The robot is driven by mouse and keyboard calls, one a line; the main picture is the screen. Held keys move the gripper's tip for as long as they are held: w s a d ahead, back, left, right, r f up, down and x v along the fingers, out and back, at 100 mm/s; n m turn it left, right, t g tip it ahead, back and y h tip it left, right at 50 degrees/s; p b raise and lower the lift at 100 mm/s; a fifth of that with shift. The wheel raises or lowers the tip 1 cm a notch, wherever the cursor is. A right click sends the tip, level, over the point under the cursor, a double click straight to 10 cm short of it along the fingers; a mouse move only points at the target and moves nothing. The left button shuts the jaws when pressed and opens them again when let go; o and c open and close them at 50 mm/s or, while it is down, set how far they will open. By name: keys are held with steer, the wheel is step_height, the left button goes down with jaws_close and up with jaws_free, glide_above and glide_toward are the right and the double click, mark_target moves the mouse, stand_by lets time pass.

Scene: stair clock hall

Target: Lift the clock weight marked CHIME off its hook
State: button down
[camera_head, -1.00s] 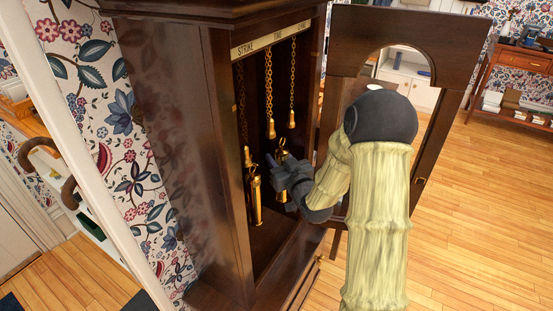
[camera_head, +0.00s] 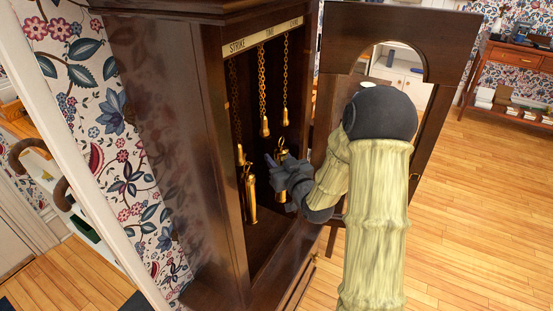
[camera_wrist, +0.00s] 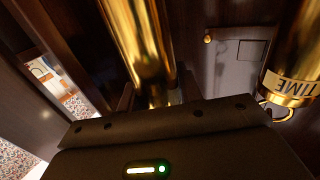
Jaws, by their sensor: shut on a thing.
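In the head view the tall dark clock case has a label strip (camera_head: 263,40) reading STRIKE, TIME and a third, blurred word at right. My gripper (camera_head: 279,168) is inside the case, shut on a brass weight (camera_head: 282,157). In the wrist view this held weight (camera_wrist: 140,40) is a smooth brass cylinder with no marking visible. The middle chain's brass end (camera_head: 265,126) and the right chain's end (camera_head: 284,117) hang above it, with no weight seen on them. Another brass weight (camera_head: 251,198) hangs at the left. In the wrist view a weight marked TIME (camera_wrist: 291,80) is apart at right.
The case's left wall (camera_head: 222,150) and open door (camera_head: 447,100) flank the arm. A desk (camera_head: 515,60) stands at the far right back. The wooden floor (camera_head: 480,200) on the right is clear.

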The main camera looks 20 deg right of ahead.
steer(key=s+d+b, duration=0.1)
steer(key=s+d, duration=0.8)
steer(key=shift+s+d+r, duration=0.2)
steer(key=shift+s+d, duration=0.15)
stand_by(1.2)
stand_by(0.5)
